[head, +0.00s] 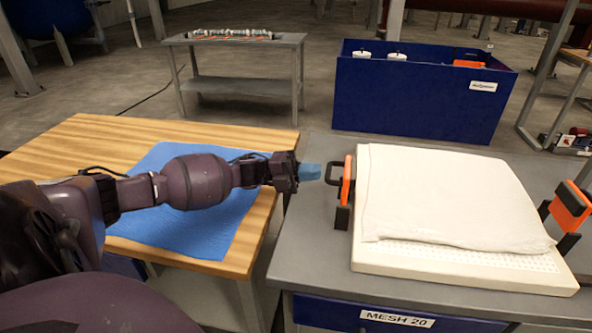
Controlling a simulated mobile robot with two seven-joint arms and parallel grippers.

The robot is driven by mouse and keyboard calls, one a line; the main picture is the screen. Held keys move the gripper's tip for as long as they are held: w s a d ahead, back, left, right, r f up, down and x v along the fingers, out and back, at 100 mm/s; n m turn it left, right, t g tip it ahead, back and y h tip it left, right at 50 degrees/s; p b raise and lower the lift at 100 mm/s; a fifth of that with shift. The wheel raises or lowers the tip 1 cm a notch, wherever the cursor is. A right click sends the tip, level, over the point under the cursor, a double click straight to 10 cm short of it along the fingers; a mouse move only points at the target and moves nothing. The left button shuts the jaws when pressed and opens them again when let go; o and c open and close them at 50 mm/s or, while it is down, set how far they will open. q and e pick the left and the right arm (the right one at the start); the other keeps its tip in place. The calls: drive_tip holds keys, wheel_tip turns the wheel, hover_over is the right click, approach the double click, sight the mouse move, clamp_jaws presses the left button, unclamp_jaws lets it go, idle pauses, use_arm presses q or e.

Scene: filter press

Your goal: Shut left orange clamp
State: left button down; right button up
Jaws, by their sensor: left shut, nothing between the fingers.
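The left orange clamp (347,181) stands upright at the left edge of a white perforated tray (455,266), with a black loop handle sticking out to its left and a black bracket at its base. My left gripper (310,172), with blue fingertips, is shut and empty just left of the handle, at about its height. A small gap seems to lie between them; contact is hard to judge. A white cloth-like slab (440,195) covers most of the tray. My right gripper is out of view.
A second orange clamp (568,207) leans at the tray's right side. The tray rests on a grey table (310,245) labelled MESH 20. A wooden table (85,140) with a blue mat (215,222) lies under my left arm. A blue bin (420,105) stands behind.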

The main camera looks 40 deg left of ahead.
use_arm(q)
drive_tip(key=shift+w+d+r, duration=0.1)
drive_tip(key=shift+w+d, duration=0.1)
drive_tip(key=shift+d, duration=0.2)
drive_tip(key=shift+r, duration=0.15)
